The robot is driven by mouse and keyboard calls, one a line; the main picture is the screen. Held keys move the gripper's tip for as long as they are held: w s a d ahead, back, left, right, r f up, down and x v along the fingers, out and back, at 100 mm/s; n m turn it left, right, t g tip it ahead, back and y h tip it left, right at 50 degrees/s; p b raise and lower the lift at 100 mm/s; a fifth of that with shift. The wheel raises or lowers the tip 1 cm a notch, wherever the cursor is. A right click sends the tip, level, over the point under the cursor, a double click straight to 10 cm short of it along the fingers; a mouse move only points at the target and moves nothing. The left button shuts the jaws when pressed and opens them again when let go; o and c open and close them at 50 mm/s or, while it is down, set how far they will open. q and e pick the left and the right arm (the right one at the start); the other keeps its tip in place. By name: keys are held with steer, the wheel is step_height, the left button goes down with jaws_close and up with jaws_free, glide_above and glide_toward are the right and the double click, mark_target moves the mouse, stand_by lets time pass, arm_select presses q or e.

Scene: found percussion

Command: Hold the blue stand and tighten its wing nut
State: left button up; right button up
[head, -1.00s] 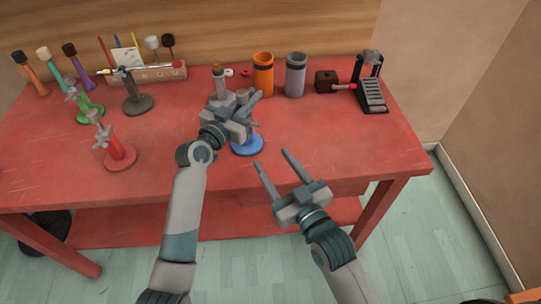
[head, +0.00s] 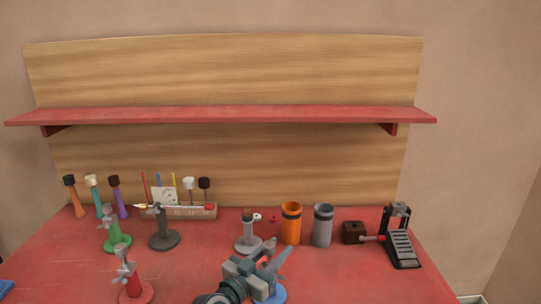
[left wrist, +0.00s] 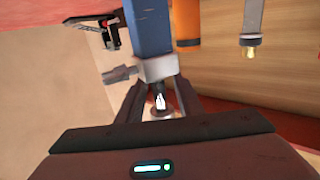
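The blue stand's post (left wrist: 150,28) fills the upper middle of the left wrist view, with a grey collar (left wrist: 158,68) on it. The wing nut (left wrist: 121,75) sticks out left of the collar. My left gripper (left wrist: 160,88) has one finger at each side of the collar and appears closed on it. In the head view, my left gripper (head: 262,272) is at the bottom middle and covers most of the stand. Only part of its round blue base (head: 280,294) shows there. My right gripper is out of view.
On the red bench, a red stand (head: 128,275), a green stand (head: 115,236) and dark grey stand (head: 164,238) are to the left. Behind my gripper are a light grey stand (head: 247,238), orange cup (head: 291,225) and grey cup (head: 322,227). A pedal (head: 402,247) stands right.

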arm_select(q)
steer(key=v, duration=1.1)
steer(key=shift+s+a, duration=0.1)
steer(key=shift+s, duration=0.05)
